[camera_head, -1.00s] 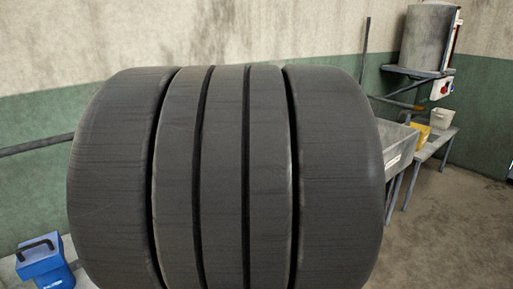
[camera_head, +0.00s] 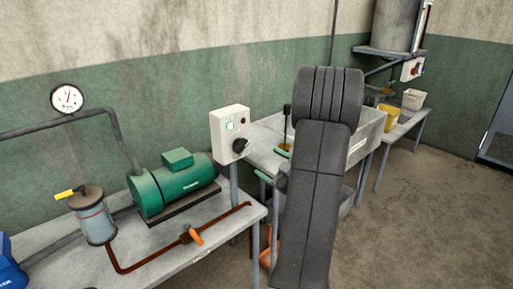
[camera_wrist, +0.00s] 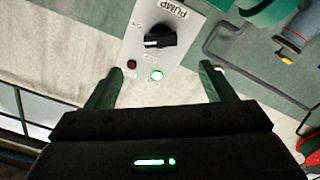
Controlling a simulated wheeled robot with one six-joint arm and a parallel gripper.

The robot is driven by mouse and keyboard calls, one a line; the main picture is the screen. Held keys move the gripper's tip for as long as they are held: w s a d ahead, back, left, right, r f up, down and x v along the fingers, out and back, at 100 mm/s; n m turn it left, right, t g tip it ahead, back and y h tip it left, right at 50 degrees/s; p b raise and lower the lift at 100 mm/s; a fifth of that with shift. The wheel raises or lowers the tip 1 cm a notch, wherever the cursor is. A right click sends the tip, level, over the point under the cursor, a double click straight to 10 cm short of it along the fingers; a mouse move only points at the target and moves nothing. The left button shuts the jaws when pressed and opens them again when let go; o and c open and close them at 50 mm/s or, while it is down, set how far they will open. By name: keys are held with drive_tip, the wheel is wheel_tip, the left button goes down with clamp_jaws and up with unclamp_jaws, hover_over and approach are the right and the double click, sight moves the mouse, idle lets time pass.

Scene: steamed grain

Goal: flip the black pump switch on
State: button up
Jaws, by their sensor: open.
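The pump control box (camera_head: 230,132) is a light grey panel on a post beside the pump bench. Its black switch (camera_head: 239,146) is a rotary knob low on its face; the knob also shows in the wrist view (camera_wrist: 160,41), with a pale pointer mark toward the left. A green lamp (camera_wrist: 157,75) glows and a red lamp (camera_wrist: 131,64) looks dark. The small labels are unreadable. My gripper (camera_wrist: 160,85) is open and empty, its green fingers either side of the lower panel, apart from the knob. My arm mostly hides it in the head view.
The green pump motor (camera_head: 178,185) stands on a bench with a pipe, an orange-handled valve (camera_head: 192,236) and a filter pot (camera_head: 92,215). A pressure gauge (camera_head: 68,98) hangs on the wall. A grey trough (camera_head: 365,140) stands behind my arm. Floor at right is clear.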

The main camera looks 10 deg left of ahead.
sight(244, 148)
drive_tip(key=p+x, duration=0.3)
drive_tip(key=x, duration=1)
drive_tip(key=shift+a, duration=0.15)
drive_tip(key=c, duration=1)
